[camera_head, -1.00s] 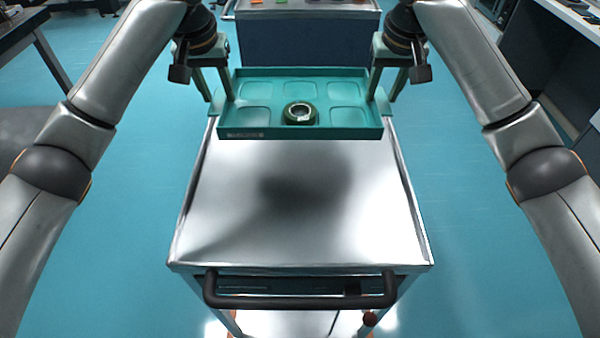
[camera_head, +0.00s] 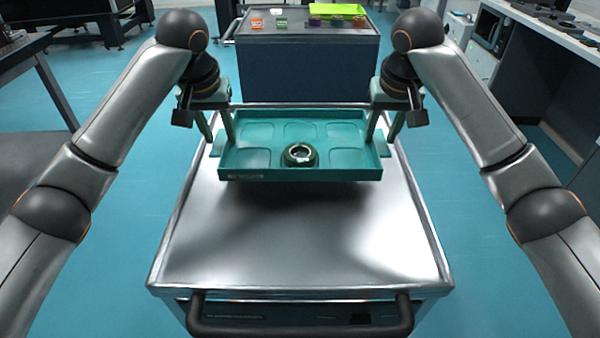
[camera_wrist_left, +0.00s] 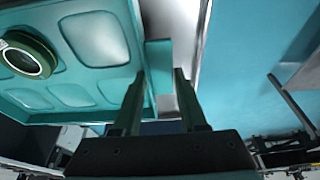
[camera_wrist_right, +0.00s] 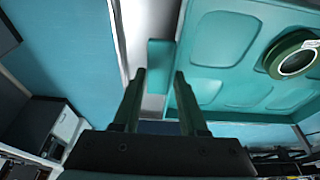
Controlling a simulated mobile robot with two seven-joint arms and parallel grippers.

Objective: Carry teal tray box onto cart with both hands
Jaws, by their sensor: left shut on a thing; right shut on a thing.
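The teal tray box (camera_head: 300,174) is level over the far half of the metal cart's top (camera_head: 290,245), with a dark shadow below its near edge. A small gap seems to remain, but I cannot tell for sure. A dark green ring-shaped roll (camera_head: 299,155) lies inside the tray among its shallow pockets. My left gripper (camera_head: 224,138) is shut on the tray's left side; its teal tab (camera_wrist_left: 159,68) shows between the fingers in the left wrist view. My right gripper (camera_head: 379,138) is shut on the tray's right side, with the matching tab (camera_wrist_right: 160,62) between its fingers.
The cart's dark handle (camera_head: 300,322) is at the near edge. Behind the cart stands a dark blue cabinet (camera_head: 305,70) carrying a lime green tray (camera_head: 337,10) and small coloured items. A workbench (camera_head: 560,30) is at right, a dark table (camera_head: 22,45) at left.

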